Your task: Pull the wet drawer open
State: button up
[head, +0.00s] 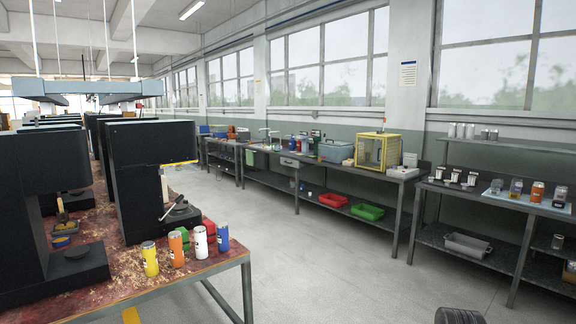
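A small light-grey drawer front (290,163) with a dark handle spot sits under the top of the long bench along the window wall. It looks flush with the bench, so it appears shut. It is small and far off, and I cannot read any label that marks it as the wet drawer. My gripper is not in view.
The long wall bench (345,168) carries a yellow-framed case (377,151), with a red tray (333,200) and a green tray (367,211) on its lower shelf. At left, a worn red table (110,285) holds black machines and several cans. The grey floor aisle between is clear.

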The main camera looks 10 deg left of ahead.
aim_at(298, 161)
jog(key=i+u, duration=0.15)
jog(key=u, duration=0.4)
jog(key=i, duration=6.85)
jog(key=i+j+z, duration=0.15)
jog(key=i, duration=0.35)
jog(key=i+j+z, duration=0.15)
jog(key=i, duration=0.35)
jog(key=i+j+z, duration=0.2)
jog(key=i, duration=0.3)
